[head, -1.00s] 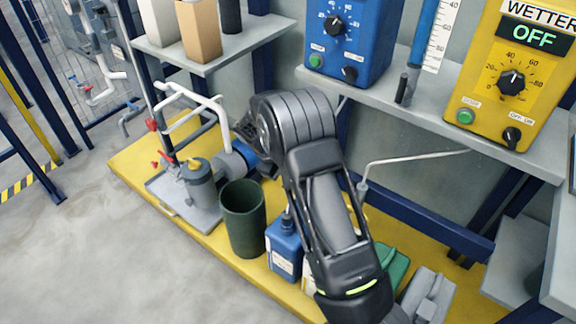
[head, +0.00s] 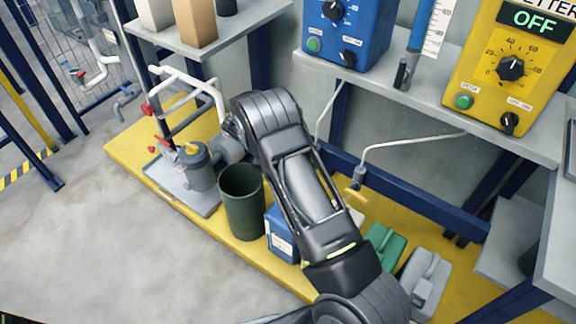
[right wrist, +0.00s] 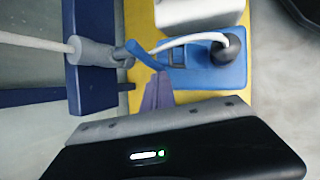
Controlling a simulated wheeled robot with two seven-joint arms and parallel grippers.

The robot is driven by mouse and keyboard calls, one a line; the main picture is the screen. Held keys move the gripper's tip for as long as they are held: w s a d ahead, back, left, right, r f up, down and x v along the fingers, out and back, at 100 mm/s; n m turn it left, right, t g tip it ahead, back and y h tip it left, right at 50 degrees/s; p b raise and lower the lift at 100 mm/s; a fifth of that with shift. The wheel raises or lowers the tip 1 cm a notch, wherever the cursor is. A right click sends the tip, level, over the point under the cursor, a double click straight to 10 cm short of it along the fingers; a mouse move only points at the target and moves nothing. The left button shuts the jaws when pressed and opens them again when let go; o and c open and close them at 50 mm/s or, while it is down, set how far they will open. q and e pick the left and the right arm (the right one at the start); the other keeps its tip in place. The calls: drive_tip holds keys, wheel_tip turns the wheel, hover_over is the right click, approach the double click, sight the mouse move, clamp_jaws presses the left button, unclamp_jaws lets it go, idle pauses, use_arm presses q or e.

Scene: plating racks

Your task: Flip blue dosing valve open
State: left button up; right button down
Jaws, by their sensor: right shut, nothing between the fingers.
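The blue dosing valve shows in the right wrist view as a grey fitting (right wrist: 93,52) on a white pipe, with a slanted blue lever (right wrist: 143,56) at its right end. My right gripper (right wrist: 158,76) is shut and empty, its fingertips just below the lever; I cannot tell whether they touch. In the head view my right arm hides this valve and the gripper. The blue jerrycan (right wrist: 218,66) with a black cap and a white tube lies beyond the lever; part of it also shows in the head view (head: 281,233). My left gripper is not in view.
Another dosing pipe and fitting (head: 357,178) with a yellow lever hangs right of my arm. A dark green bin (head: 242,202), a grey pump (head: 198,167), a green jerrycan (head: 384,248) and a grey one (head: 424,282) stand on the yellow platform. Open floor lies at lower left.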

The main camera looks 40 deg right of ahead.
drive_tip(key=shift+s+d+f, duration=0.1)
drive_tip(key=shift+s+f, duration=0.15)
drive_tip(key=shift+f, duration=0.15)
drive_tip(key=shift+s+f, duration=0.1)
idle(0.6)
